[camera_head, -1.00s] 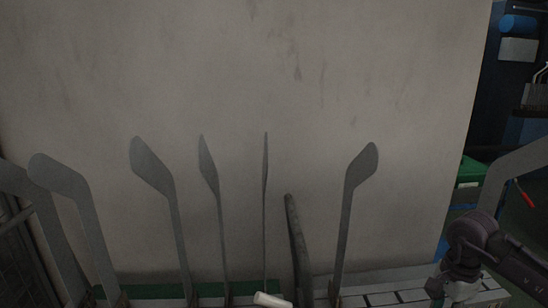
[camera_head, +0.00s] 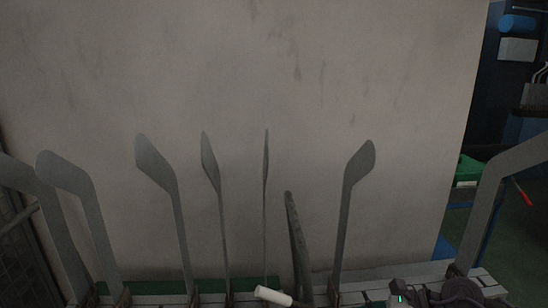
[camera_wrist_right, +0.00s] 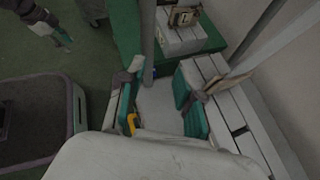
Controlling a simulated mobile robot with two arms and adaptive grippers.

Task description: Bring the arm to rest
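My right gripper (camera_wrist_right: 158,107) is open in the right wrist view, its two green-padded fingers apart with no object seen held between them. In the head view my right gripper and wrist (camera_head: 440,293) sit low at the bottom right, in front of the boards' bases; the fingers are not clear there. Another gripper with green tips, apparently my left (camera_wrist_right: 60,37), shows small at the upper left of the right wrist view; its opening is unclear. My left gripper is not seen in the head view.
Several flat grey boards (camera_head: 180,235) stand upright in a row before a pale wall (camera_head: 300,70). A darker, narrower upright shape (camera_head: 297,245) leans among them. A white cylinder (camera_head: 273,296) lies low at centre. A dark bin (camera_wrist_right: 70,85) stands left in the wrist view.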

